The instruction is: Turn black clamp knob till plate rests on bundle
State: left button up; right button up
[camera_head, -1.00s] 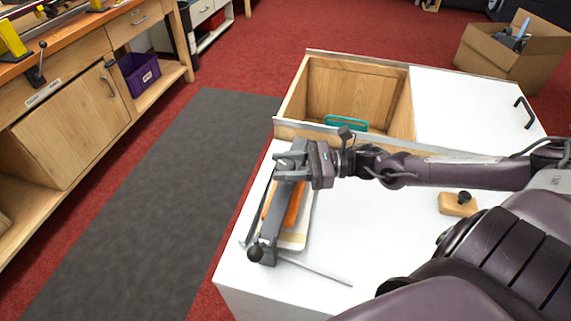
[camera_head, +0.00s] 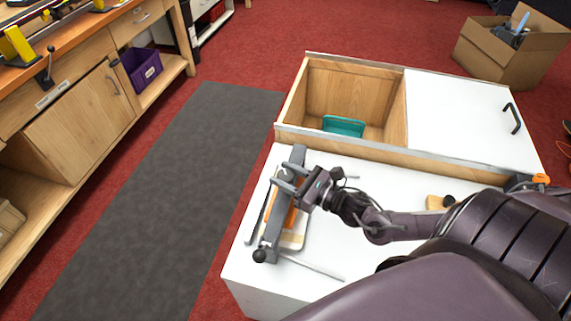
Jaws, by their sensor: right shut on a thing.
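A grey clamp bar (camera_head: 273,232) lies across a bundle with an orange top (camera_head: 290,217) and cream edge, on the white cabinet top. A black ball (camera_head: 260,256) sits at the bar's near end. My right gripper (camera_head: 283,180) is over the bar's far half, its fingers shut around a small dark part that appears to be the clamp knob, mostly hidden by the fingers. Whether the plate touches the bundle cannot be told. My left gripper is not in view.
A thin rod (camera_head: 313,268) lies near the clamp's near end. Behind is an open wooden bin (camera_head: 290,100) holding a teal tray (camera_head: 343,126). A white lid (camera_head: 465,115) covers its right side.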

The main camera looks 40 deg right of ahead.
jog(key=m+h+p, duration=0.1)
jog(key=m+h, duration=0.1)
jog(key=h, duration=0.1)
jog(key=m+t+h+p, duration=0.1)
jog(key=m+h+p, duration=0.1)
jog(key=h, duration=0.1)
jog(key=r+m+h+p, duration=0.1)
jog(key=m+h+p, duration=0.1)
jog(key=h, duration=0.2)
jog(key=shift+w+m+t, duration=0.2)
jog(key=shift+m+t, duration=0.1)
jog(key=shift+m, duration=0.1)
jog(key=m+g+h+p, duration=0.1)
jog(key=m+h+p, duration=0.1)
jog(key=m+h, duration=0.1)
jog(key=shift+h+p, duration=0.3)
jog(key=shift+h, duration=0.5)
jog(key=shift+m+g+h+p, duration=0.4)
jog(key=shift+m+g+h, duration=0.4)
jog(key=shift+h, duration=0.5)
jog(key=shift+f, duration=0.1)
jog(key=o, duration=0.7)
jog(key=shift+c, duration=0.2)
jog(key=shift+o, duration=1.3)
jog(key=shift+s, duration=0.1)
jog(key=shift+o, duration=0.2)
jog(key=shift+f, duration=0.1)
